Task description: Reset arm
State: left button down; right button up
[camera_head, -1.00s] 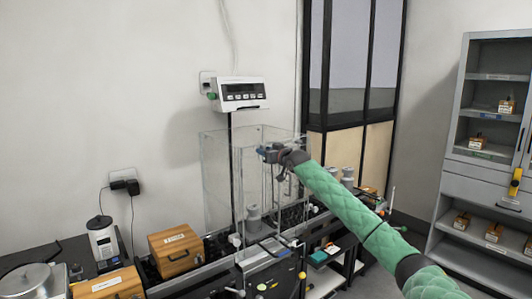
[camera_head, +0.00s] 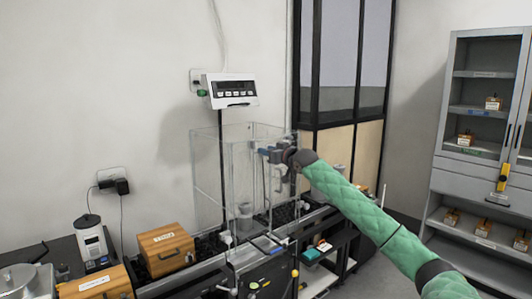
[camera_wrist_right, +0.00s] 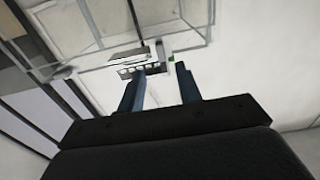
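My right gripper (camera_head: 268,154) is raised in front of the glass weighing case (camera_head: 208,175) in the head view, its green-sleeved arm coming in from the lower right. In the right wrist view its two blue fingers (camera_wrist_right: 159,84) stand apart with nothing between them. The glass case and the display unit (camera_wrist_right: 140,66) show beyond the fingertips. The display (camera_head: 231,90) hangs on a post above the case in the head view. A grey weight (camera_head: 245,215) shows low in the case area. My left gripper is not in view.
Wooden boxes (camera_head: 166,250) and a small white device (camera_head: 92,243) stand on the dark table at the left. A grey shelf cabinet (camera_head: 455,172) with small boxes stands at the right. A dark-framed partition (camera_head: 345,65) is behind the arm.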

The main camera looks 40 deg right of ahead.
dwell(0.6)
jog(key=s+a+f+n+g+h, duration=0.1)
jog(key=s+a+f+g, duration=0.2)
jog(key=s+a+f, duration=0.7)
jog(key=s+a+f+n+g+h, duration=0.1)
jog(key=s+a+f+g+h, duration=0.2)
jog(key=a+f, duration=0.8)
jog(key=s+a+f+n+g, duration=0.1)
jog(key=s+a+f+g, duration=0.2)
jog(key=s+a+f, duration=0.8)
jog(key=s+a+f+g+y, duration=0.1)
jog(key=s+a+f, duration=0.3)
jog(key=s+f, duration=0.6)
jog(key=s+a+f+m+g+y, duration=0.1)
jog(key=s+a+f+g, duration=0.3)
jog(key=s+f, duration=0.6)
jog(key=s+a+f+m+g+y, duration=0.1)
jog(key=s+a+f+g+y, duration=0.1)
jog(key=s+a+f, duration=0.4)
jog(key=s+f, duration=0.4)
jog(key=s, duration=0.6)
jog(key=shift+s+f+g, duration=0.25)
jog(key=shift+g, duration=0.05)
